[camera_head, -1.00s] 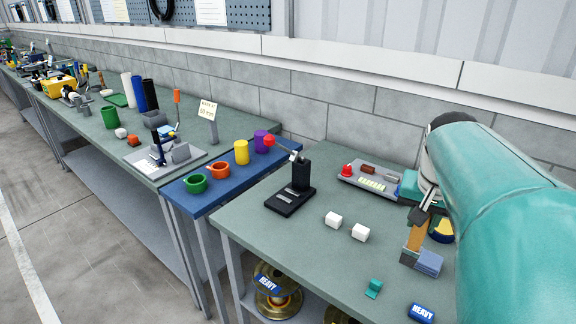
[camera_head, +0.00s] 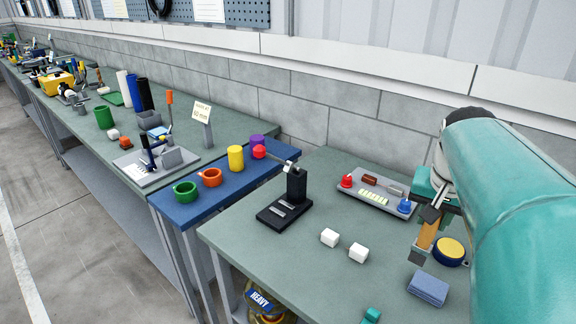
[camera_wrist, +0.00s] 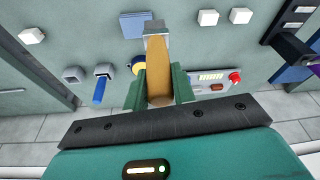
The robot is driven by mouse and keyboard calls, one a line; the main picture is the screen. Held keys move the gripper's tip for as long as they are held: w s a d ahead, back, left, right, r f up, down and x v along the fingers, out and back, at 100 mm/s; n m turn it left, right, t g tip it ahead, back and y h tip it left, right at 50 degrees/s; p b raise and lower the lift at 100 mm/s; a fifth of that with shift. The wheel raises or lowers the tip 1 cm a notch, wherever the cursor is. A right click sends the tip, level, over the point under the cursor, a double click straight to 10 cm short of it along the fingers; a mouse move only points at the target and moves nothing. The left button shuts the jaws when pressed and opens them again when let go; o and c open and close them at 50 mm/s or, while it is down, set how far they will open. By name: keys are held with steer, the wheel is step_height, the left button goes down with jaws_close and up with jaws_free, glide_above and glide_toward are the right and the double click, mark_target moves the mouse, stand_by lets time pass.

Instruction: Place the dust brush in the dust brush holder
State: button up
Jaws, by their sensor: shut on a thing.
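The dust brush (camera_head: 427,237) has a flat tan wooden handle and a grey end. My gripper (camera_head: 432,212) is shut on its handle and holds it grey end down, apart from the grey-blue block (camera_head: 428,288) on the bench. In the wrist view the brush (camera_wrist: 157,65) stands between my green fingers (camera_wrist: 158,88), its grey end pointing away from me. I cannot tell surely which thing is the dust brush holder. An empty-looking grey square socket (camera_wrist: 75,74) sits beside another socket with a blue-handled tool (camera_wrist: 100,89); both are hidden in the head view.
A yellow-topped round tin (camera_head: 450,250) is close behind the brush. A grey tray (camera_head: 375,198) with red and blue knobs lies near the wall. Two white cubes (camera_head: 330,237) (camera_head: 358,252) and a black stand (camera_head: 296,187) are to the left. The bench front is fairly clear.

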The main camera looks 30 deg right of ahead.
steer(key=w+d+f, duration=0.7)
steer(key=d+f, duration=0.6)
steer(key=shift+f, duration=0.15)
steer(key=shift+w+f, duration=0.1)
steer(key=o, duration=1)
steer(key=v, duration=1.2)
steer(key=shift+a, duration=0.1)
